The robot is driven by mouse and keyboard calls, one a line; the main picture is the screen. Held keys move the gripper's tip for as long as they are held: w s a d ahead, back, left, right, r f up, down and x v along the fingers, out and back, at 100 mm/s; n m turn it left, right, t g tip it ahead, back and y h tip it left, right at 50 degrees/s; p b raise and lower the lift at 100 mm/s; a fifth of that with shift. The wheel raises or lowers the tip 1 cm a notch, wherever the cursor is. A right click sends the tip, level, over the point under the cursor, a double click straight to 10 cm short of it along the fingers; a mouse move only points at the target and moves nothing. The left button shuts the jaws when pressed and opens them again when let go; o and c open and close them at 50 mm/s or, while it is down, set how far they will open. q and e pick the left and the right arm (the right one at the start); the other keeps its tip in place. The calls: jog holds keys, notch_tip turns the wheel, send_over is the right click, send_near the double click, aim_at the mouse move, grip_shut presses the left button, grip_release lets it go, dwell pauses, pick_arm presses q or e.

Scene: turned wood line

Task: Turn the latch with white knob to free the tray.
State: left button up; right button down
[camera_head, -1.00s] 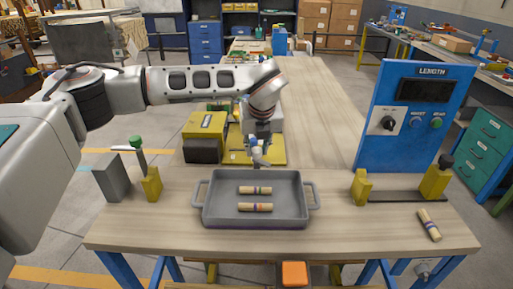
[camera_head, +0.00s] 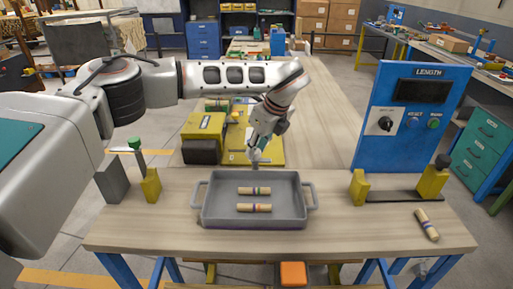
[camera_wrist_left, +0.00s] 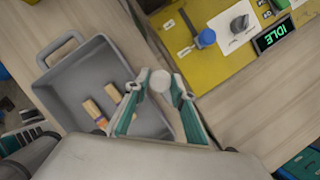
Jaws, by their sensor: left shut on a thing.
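The grey tray (camera_head: 210,213) sits on the wooden table with two turned wood pieces (camera_head: 254,208) lying in it. It also shows at the left of the left wrist view (camera_wrist_left: 62,82). The white knob (camera_wrist_left: 159,80) of the latch is between my left fingertips in the left wrist view. My left gripper (camera_head: 256,159) is shut on this knob just behind the tray's back edge, reaching down at a tilt. The rest of the latch is hidden by the gripper, so I cannot tell its angle. My right gripper is not in view.
A yellow fixture (camera_head: 207,125) stands behind the tray; its plate carries a blue-knobbed lever (camera_wrist_left: 205,38) and an IDLE display (camera_wrist_left: 274,36). A blue LENGTH panel (camera_head: 405,145) stands at right. Yellow blocks flank the tray. A loose wood piece (camera_head: 427,225) lies at front right.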

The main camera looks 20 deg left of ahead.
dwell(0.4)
pick_arm(q)
jog(key=o, duration=1.1)
jog(key=v, duration=1.2)
jog(key=shift+s+d+f, duration=0.1)
